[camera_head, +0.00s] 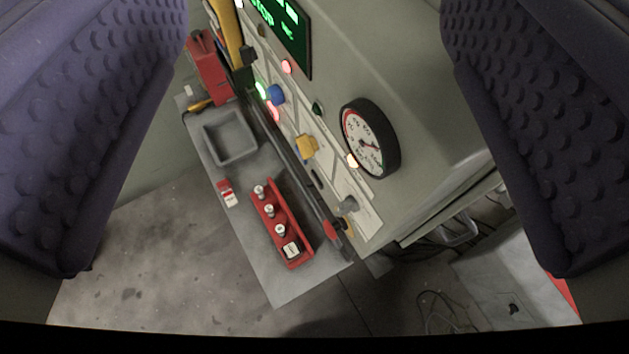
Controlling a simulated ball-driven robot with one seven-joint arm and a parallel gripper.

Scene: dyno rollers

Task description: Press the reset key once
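The control panel (330,178) slants across the middle of the view. On it are a blue button (276,95), a yellow knob or button (307,145), a dark green button (318,108) and a grey knob (349,203). Their labels are too small to read, so I cannot tell for certain which one is the reset key. My gripper (318,272) is wide open and empty. Its two dark studded fingers frame the view left and right, apart from the panel.
A round gauge (370,139) and a green-lettered screen (283,25) sit on the panel. Several lamps glow, including a red one (287,66). A shelf (268,280) below holds a grey tray (205,133) and a red rack (276,252). Cables lie on the floor at lower right.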

